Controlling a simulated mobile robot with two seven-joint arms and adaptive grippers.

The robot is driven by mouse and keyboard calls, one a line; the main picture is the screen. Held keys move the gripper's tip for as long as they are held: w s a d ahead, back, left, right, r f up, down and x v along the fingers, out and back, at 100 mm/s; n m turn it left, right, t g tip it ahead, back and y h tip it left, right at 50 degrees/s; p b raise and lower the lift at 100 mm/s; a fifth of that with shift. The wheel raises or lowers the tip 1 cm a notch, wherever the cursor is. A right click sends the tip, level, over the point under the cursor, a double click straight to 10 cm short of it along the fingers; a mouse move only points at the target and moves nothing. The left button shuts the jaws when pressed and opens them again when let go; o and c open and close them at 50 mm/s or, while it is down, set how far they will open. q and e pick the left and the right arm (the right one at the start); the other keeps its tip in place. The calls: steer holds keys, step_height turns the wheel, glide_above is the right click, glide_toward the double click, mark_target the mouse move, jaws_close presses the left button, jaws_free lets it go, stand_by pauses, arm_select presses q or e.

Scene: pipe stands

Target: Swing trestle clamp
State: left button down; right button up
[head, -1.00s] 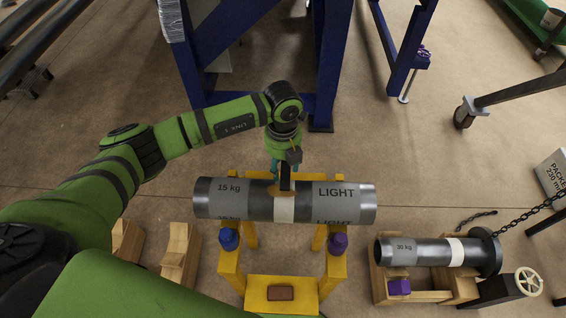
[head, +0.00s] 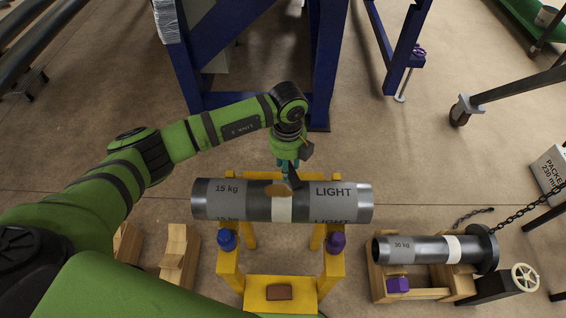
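A grey pipe marked "15 kg" and "LIGHT" (head: 232,199) lies across a yellow trestle (head: 231,271) in the head view. The pipe has a white band and an orange-brown patch near its middle. A blue knob (head: 228,240) and a purple knob (head: 336,242) sit on the trestle's near posts. My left gripper (head: 287,163) points down at the pipe's far side, above its middle. A dark narrow bar (head: 293,179) slants beside its tip over the pipe; I cannot tell whether it is a clamp arm or a finger. The fingertips are partly hidden. My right gripper is not in view.
A second pipe marked "30 kg" (head: 404,250) lies on a wooden cradle at the right, with a chain (head: 515,219) and a handwheel (head: 525,278) beside it. Blue steel frames (head: 325,60) stand behind. Wooden blocks (head: 176,262) stand left of the trestle.

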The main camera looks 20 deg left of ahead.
arm_select(q)
steer(key=n, duration=0.2)
steer(key=w+d+n, duration=0.1)
steer(key=n, duration=0.1)
steer(key=shift+d+n+p, duration=0.15)
steer(key=shift+n+p, duration=0.15)
steer(key=shift+w+d+n+p, duration=0.2)
steer(key=shift+w+n, duration=0.15)
steer(key=shift+n, duration=0.7)
steer(key=shift+w+d+n+p, duration=0.15)
steer(key=shift+w+n, duration=0.2)
steer(key=shift+n, duration=0.7)
steer(key=shift+f, duration=0.1)
steer(key=c, duration=0.8)
jaws_free()
steer(key=shift+w, duration=0.1)
step_height(320, 180, up, 12)
steer(key=shift+r, duration=0.1)
